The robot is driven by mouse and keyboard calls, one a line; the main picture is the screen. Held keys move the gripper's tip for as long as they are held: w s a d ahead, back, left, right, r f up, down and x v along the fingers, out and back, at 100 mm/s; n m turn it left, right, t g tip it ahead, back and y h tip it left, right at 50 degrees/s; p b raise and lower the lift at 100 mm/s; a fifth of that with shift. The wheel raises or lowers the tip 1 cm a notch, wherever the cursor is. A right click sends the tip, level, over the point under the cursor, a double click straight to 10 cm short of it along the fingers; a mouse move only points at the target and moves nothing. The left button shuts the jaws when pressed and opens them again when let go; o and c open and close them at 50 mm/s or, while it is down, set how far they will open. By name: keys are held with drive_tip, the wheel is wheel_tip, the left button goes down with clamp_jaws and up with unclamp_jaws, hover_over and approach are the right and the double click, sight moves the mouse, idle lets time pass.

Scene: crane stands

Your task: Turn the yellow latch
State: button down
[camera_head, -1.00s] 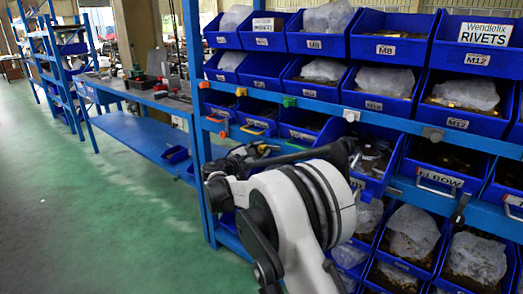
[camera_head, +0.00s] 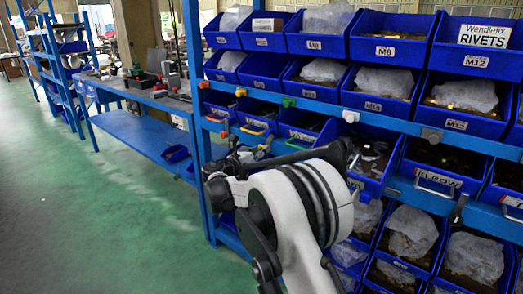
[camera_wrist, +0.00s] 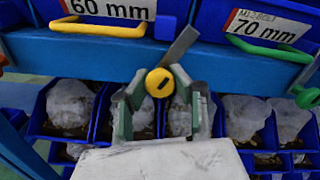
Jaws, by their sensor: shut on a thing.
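The yellow latch (camera_wrist: 159,83) is a round knob with a dark slot, in the middle of the wrist view. A flat grey lever (camera_wrist: 180,46) beside it points up and to the right. My gripper (camera_wrist: 158,90) has its green-padded fingers on either side of the knob and is shut on it. In the head view my gripper (camera_head: 250,153) is at the blue shelf rail, left of centre; it is small and partly hidden by my arm, so the latch is hard to make out there.
Above the latch are a blue bin with a yellow handle (camera_wrist: 98,28) and one with a green handle (camera_wrist: 268,48). The blue rail (camera_wrist: 80,55) runs behind. Bins with bagged parts (camera_wrist: 70,108) sit below. Open green floor (camera_head: 130,200) lies to the left.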

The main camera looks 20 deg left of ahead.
drive_tip(key=shift+r+n, duration=0.1)
drive_tip(key=shift+n, duration=1.8)
drive_tip(key=c, duration=1.4)
unclamp_jaws()
drive_tip(key=shift+w, duration=0.1)
drive_tip(key=v, duration=1.2)
